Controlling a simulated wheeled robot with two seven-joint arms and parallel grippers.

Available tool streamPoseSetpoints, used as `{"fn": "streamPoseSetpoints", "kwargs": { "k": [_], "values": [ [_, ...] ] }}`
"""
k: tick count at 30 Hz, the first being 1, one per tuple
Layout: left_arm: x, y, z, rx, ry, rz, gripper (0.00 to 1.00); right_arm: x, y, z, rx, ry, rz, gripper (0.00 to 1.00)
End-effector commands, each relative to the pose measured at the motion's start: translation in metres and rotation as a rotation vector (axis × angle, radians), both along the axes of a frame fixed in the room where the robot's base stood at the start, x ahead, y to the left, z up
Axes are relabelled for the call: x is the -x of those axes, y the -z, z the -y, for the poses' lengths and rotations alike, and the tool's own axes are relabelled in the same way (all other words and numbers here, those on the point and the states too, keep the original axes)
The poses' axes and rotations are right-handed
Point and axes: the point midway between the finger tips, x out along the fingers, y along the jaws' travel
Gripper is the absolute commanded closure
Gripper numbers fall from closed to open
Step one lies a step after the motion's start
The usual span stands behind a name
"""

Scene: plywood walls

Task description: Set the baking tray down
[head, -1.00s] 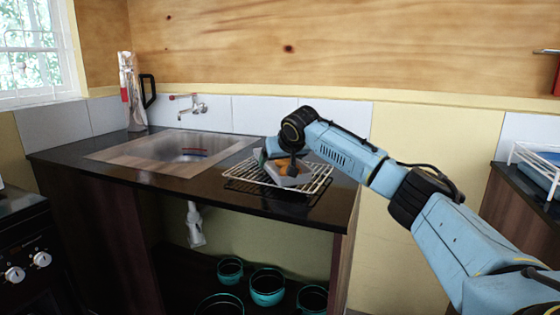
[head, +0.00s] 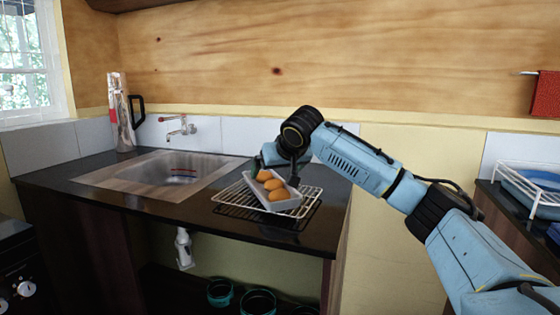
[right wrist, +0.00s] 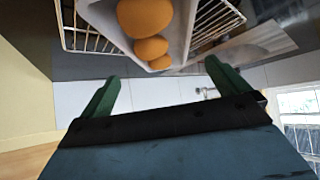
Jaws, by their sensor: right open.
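The pale grey baking tray (head: 287,204) rests on the wire cooling rack (head: 228,198) on the dark counter, turned at an angle across it. It holds three orange-brown buns (head: 270,184). My right gripper (head: 293,172) is at the tray's far side in the head view, partly hidden by my own wrist. In the right wrist view its two green fingers (right wrist: 164,82) are spread apart with nothing between them. There the tray (right wrist: 182,32) with its buns (right wrist: 148,20) lies beyond the fingertips, with a gap. My left gripper is out of view.
A metal sink (head: 172,172) with a red-handled tap (head: 182,126) is set in the counter (head: 95,214) left of the rack. A bottle-like container (head: 121,112) stands in the back left corner. A white wire rack (head: 530,180) stands on the right-hand counter.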

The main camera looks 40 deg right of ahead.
Motion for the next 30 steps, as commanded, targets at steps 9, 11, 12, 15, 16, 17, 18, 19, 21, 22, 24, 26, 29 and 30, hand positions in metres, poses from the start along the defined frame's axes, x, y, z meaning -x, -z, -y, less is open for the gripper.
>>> {"fn": "streamPoseSetpoints", "kwargs": {
  "k": [9, 11, 12, 15, 16, 17, 18, 19, 21, 22, 24, 26, 29, 30],
  "values": [
    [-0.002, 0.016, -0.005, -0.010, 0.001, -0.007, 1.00, 0.019, -0.018, -0.007, 0.000, 0.001, -0.001, 0.00],
    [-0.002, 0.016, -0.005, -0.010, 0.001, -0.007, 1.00, 0.019, -0.018, -0.007, 0.000, 0.001, -0.001, 0.00],
    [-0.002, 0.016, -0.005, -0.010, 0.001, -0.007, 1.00, 0.019, -0.018, -0.007, 0.000, 0.001, -0.001, 0.00],
    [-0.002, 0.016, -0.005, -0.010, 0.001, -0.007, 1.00, 0.019, -0.018, -0.007, 0.000, 0.001, -0.001, 0.00],
    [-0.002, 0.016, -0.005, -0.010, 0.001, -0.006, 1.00, 0.019, -0.018, -0.007, 0.000, 0.001, -0.001, 0.00],
    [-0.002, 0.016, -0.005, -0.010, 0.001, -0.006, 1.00, 0.019, -0.018, -0.007, 0.000, 0.001, -0.001, 0.00],
    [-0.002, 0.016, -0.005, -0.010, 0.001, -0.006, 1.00, 0.019, -0.018, -0.007, 0.000, 0.001, -0.001, 0.00],
    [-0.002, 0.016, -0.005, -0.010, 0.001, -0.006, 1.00, 0.019, -0.018, -0.007, 0.001, 0.001, 0.000, 0.00],
    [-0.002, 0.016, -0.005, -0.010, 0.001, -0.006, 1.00, 0.019, -0.018, -0.007, 0.000, 0.000, 0.000, 0.00],
    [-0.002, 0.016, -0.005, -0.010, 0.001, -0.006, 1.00, 0.018, -0.018, -0.007, 0.000, 0.000, 0.000, 0.00],
    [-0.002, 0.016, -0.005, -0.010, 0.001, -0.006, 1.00, 0.018, -0.018, -0.007, 0.000, 0.000, 0.000, 0.00],
    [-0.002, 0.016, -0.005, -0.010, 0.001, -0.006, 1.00, 0.018, -0.018, -0.007, 0.000, 0.000, 0.000, 0.00],
    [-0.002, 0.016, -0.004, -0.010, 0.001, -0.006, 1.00, 0.018, -0.018, -0.007, 0.000, 0.000, 0.000, 0.00],
    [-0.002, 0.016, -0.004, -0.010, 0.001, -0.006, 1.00, 0.018, -0.018, -0.007, 0.000, 0.000, 0.000, 0.00]
  ]
}}
